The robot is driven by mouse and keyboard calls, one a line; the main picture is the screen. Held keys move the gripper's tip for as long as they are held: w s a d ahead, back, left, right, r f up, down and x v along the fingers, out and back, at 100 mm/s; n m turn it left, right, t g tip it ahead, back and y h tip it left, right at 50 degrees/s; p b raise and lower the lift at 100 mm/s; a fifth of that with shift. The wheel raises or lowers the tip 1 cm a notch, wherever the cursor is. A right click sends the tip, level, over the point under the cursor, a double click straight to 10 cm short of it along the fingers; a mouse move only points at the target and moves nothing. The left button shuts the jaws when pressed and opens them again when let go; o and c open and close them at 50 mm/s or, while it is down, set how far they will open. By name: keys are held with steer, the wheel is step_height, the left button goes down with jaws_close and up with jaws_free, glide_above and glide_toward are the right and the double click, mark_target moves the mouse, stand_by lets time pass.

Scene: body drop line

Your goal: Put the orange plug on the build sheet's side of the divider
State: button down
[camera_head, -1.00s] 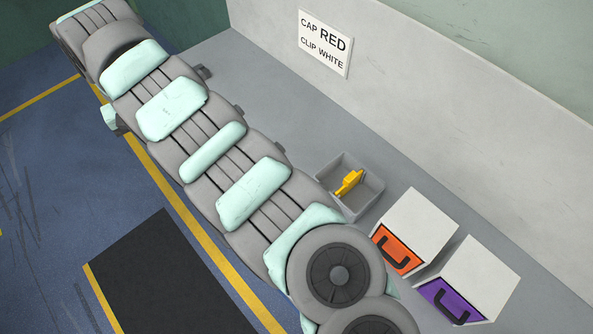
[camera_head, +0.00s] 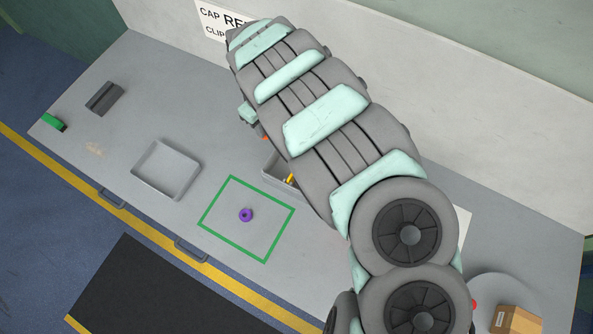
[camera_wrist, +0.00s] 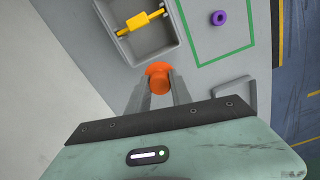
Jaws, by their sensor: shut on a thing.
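In the wrist view the orange plug (camera_wrist: 158,75) is held between the fingers of my gripper (camera_wrist: 160,86), which is shut on it. In the head view my arm hides the gripper. A small orange patch (camera_head: 264,137) shows at the arm's edge, probably the plug. Just beyond the plug is a grey bin (camera_wrist: 153,52) holding a yellow piece (camera_wrist: 141,22) that spans it slantwise; I cannot tell if that is the divider. The bin's edge also shows in the head view (camera_head: 272,181).
A purple ring (camera_head: 246,215) lies inside a green outline (camera_head: 215,203) on the bench. An empty grey tray (camera_head: 137,178) stands left of it. A dark grey block (camera_head: 104,98) and a green piece (camera_head: 54,122) lie further left. A cardboard box (camera_head: 515,320) is at the lower right.

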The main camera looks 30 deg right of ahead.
steer(key=s+d+f+b, duration=0.1)
steer(key=f, duration=0.6)
steer(key=s+d+f+b, duration=0.1)
steer(key=f, duration=0.5)
steer(key=d+f+b, duration=0.1)
steer(key=f+b, duration=0.1)
steer(key=f, duration=0.5)
steer(key=shift+s+f, duration=0.3)
steer(key=shift+s, duration=0.1)
steer(key=shift+d+f, duration=0.25)
steer(key=shift+f, duration=0.4)
steer(key=shift+f, duration=0.15)
steer(key=c, duration=1.1)
jaws_free()
steer(key=shift+c, duration=0.2)
